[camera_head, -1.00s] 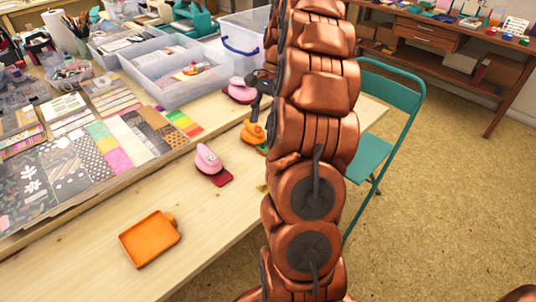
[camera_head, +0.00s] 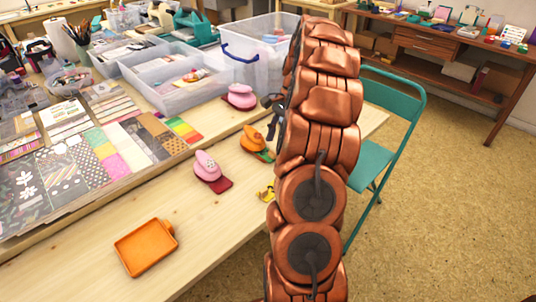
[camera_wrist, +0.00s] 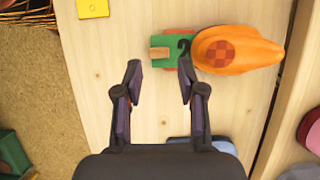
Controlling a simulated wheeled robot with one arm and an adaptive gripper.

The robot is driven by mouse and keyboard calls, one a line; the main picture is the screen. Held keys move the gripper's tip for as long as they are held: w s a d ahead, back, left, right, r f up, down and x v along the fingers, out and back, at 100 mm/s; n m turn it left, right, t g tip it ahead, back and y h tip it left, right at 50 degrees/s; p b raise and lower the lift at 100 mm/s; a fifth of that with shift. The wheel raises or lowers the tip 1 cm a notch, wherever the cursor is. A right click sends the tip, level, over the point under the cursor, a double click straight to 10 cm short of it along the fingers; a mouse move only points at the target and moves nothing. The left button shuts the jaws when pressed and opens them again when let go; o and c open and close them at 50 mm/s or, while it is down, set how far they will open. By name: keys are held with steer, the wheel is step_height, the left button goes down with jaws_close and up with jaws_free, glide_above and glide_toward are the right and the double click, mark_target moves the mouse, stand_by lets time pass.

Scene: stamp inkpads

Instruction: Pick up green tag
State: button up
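The green tag (camera_wrist: 175,47), marked with a dark 2, lies on the pale wood table under the left end of an orange stamp (camera_wrist: 238,48). My gripper (camera_head: 273,117) is partly hidden by my arm there.
A yellow tag (camera_wrist: 92,8) lies near the table edge. A pink stamp on a red tag (camera_head: 220,185) and another pink stamp (camera_head: 241,97) stand nearby. An orange tray (camera_head: 146,247) lies in front. Clear bins (camera_head: 185,95) stand behind. A teal chair (camera_head: 385,155) is right.

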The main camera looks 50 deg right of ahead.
mark_target(266, 151)
steer(key=x, duration=0.4)
steer(key=shift+d+f, duration=0.1)
steer(key=shift+d, duration=0.05)
steer(key=c, duration=0.6)
